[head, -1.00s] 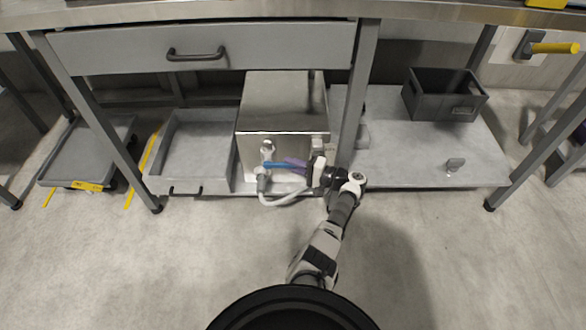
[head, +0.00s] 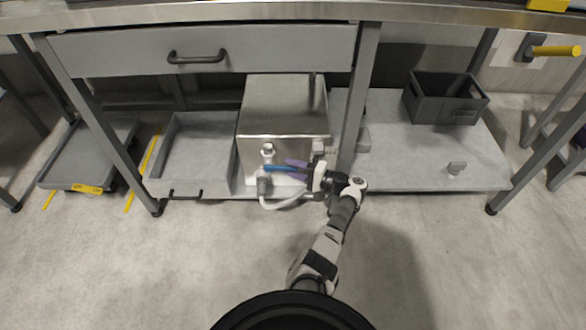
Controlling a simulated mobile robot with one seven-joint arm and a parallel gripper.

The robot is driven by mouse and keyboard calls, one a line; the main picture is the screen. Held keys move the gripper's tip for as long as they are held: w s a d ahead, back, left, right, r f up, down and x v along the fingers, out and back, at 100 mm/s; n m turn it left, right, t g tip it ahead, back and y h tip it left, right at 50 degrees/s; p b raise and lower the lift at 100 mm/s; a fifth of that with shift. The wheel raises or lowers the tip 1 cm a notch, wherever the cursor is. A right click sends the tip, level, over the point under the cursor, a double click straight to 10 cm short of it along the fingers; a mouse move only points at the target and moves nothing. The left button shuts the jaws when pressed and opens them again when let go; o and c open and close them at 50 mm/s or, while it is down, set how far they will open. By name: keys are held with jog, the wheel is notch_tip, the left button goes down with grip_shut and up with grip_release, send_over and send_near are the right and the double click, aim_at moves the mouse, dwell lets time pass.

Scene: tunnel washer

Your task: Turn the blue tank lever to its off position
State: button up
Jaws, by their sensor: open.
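The blue tank lever (head: 279,168) sits low on the front of a steel tank (head: 285,110), pointing sideways to the right. My gripper (head: 304,169) is at the right end of the blue lever, reaching in from the right. Its jaws are open. A purple part (head: 297,162) shows just above the lever's right end, close to my gripper. I cannot tell whether a finger touches the lever, as the area is small and partly covered by my gripper.
A pale hose (head: 287,202) curves below the lever. A table leg (head: 356,100) stands just right of the tank. A grey tray (head: 195,150) lies left, a dark bin (head: 446,98) right on the low shelf (head: 420,160). The floor in front is clear.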

jog(key=v, duration=1.3)
jog(key=shift+s+d, duration=0.15)
jog(key=shift+d, duration=0.2)
jog(key=shift+s+f, duration=0.1)
